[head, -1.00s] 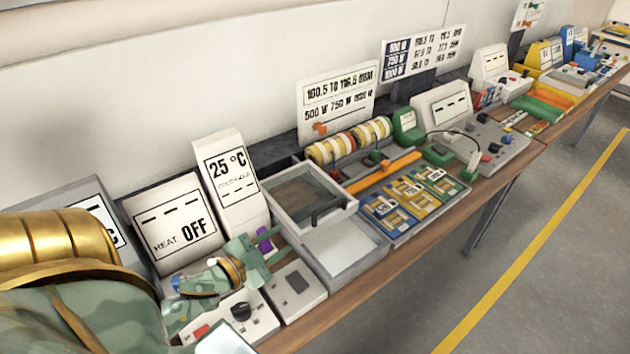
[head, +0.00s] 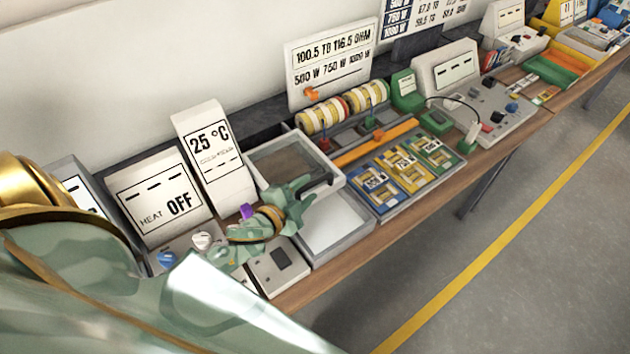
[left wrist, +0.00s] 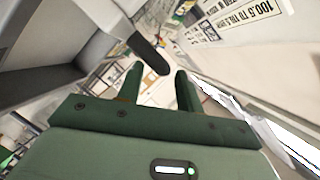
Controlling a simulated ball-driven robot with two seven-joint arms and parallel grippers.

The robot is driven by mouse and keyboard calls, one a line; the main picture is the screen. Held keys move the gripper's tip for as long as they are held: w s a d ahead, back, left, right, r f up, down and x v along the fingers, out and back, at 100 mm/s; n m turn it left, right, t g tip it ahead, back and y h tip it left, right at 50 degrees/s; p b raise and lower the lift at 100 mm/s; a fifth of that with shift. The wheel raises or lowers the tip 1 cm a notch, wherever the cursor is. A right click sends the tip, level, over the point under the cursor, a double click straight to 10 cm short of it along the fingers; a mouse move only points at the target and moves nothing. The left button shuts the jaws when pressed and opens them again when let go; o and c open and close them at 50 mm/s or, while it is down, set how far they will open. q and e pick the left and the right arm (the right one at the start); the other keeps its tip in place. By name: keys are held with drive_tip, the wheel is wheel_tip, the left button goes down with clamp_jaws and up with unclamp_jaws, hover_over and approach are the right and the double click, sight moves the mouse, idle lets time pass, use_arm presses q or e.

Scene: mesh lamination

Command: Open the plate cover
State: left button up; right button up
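The plate cover (head: 272,160) is a grey-framed panel with a dark window, behind an open pale tray (head: 333,238). A dark bar handle (head: 322,190) is at its front edge. My left gripper (head: 312,188) is at the handle's left end in the head view. In the left wrist view the two green fingers of the gripper (left wrist: 158,78) stand apart, and the handle's dark end (left wrist: 148,52) shows just ahead of and between the fingertips. I cannot tell whether they touch. My right gripper is out of view.
Left of the cover stand a "25 °C" display (head: 212,155) and a "HEAT OFF" display (head: 160,197). A rack of blue, yellow and green cards (head: 402,175) and an orange bar (head: 375,143) lie to the right. The wooden table edge (head: 325,270) is in front.

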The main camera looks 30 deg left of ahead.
sight(310, 187)
use_arm(q)
drive_tip(key=x, duration=0.3)
drive_tip(key=shift+w+f, duration=0.15)
drive_tip(key=shift+w, duration=0.55)
clamp_jaws()
drive_tip(key=w+a, duration=0.1)
drive_tip(key=a, duration=0.1)
drive_tip(key=w+a, duration=0.1)
drive_tip(key=a, duration=0.2)
drive_tip(key=w+a, duration=0.1)
drive_tip(key=a, duration=0.2)
drive_tip(key=shift+b, duration=0.35)
